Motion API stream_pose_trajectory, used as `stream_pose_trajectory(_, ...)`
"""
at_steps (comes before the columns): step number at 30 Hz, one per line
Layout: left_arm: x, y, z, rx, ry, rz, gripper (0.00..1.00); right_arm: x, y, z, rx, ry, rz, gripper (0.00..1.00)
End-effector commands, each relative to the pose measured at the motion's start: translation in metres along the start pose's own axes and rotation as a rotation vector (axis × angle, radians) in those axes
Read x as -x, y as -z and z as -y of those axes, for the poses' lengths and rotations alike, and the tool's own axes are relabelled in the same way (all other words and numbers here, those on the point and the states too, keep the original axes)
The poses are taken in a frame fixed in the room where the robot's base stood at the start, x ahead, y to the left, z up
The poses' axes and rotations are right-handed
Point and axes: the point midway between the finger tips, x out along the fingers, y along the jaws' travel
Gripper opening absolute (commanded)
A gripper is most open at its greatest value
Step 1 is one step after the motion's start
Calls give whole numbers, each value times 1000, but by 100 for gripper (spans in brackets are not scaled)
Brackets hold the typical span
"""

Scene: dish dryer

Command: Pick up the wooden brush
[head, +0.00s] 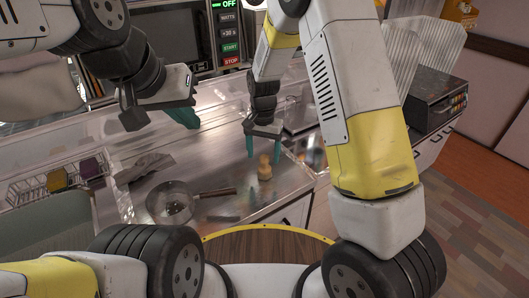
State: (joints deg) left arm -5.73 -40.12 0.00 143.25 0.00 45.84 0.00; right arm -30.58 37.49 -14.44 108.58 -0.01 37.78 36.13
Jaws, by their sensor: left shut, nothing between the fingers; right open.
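The wooden brush (264,172) is a small, light-coloured, knobbed piece standing on the counter near its front right part. My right gripper (263,158) points down from above it. Its teal fingers are open, one on each side of the brush's top in this view; I cannot tell whether they touch it. My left gripper (160,118) is at the upper left, above the counter and away from the brush. It is shut and empty.
A round pan (172,203) with a dark handle lies left of the brush. A wire rack (30,190) with yellow and purple items is at far left. A microwave (175,38) stands behind, and a dark appliance (432,103) is at right.

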Motion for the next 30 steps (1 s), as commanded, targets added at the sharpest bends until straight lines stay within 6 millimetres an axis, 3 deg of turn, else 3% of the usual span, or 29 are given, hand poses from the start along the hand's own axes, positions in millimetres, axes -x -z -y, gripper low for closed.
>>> stream_pose_trajectory(13, 0, 0, 0, 0, 0, 0, 0, -60, 3, -3, 0, -1, 4, 70)
stream_pose_trajectory(23, 0, 0, 0, 0, 0, 0, 0, -68, 4, -2, 1, 1, 1, 70)
stream_pose_trajectory(30, 0, 0, 0, 0, 0, 0, 0, -68, 4, -2, 1, 1, 1, 27)
